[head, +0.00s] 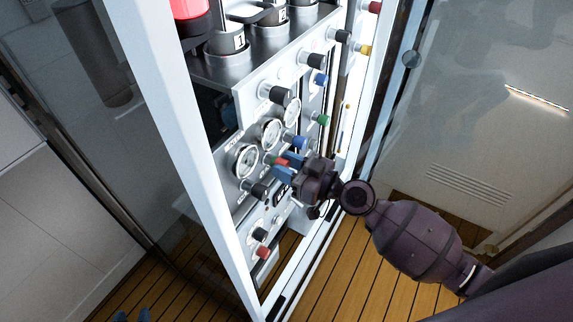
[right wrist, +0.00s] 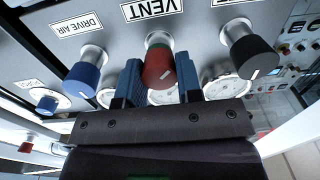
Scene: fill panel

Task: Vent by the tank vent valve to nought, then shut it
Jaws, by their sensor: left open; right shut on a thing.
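In the right wrist view a red and green vent knob (right wrist: 158,62) sits under a label reading VENT (right wrist: 155,9). My right gripper (right wrist: 160,82) has its two blue fingers on either side of this knob and is shut on it. In the head view the right gripper (head: 284,167) is at the panel (head: 258,210), just right of the lowest gauge, and the knob (head: 281,160) shows partly between the fingers. Only the blue fingertips of my left gripper (head: 131,316) show, apart and empty, at the bottom edge. The gauge needles are too small to read.
A blue knob (right wrist: 83,70) labelled DRIVE AIR and a black knob (right wrist: 249,52) flank the vent knob closely. Several gauges, including the lowest (head: 245,161), line the panel. A white frame post (head: 205,150) stands left of it. Cylinders (head: 226,44) stand above.

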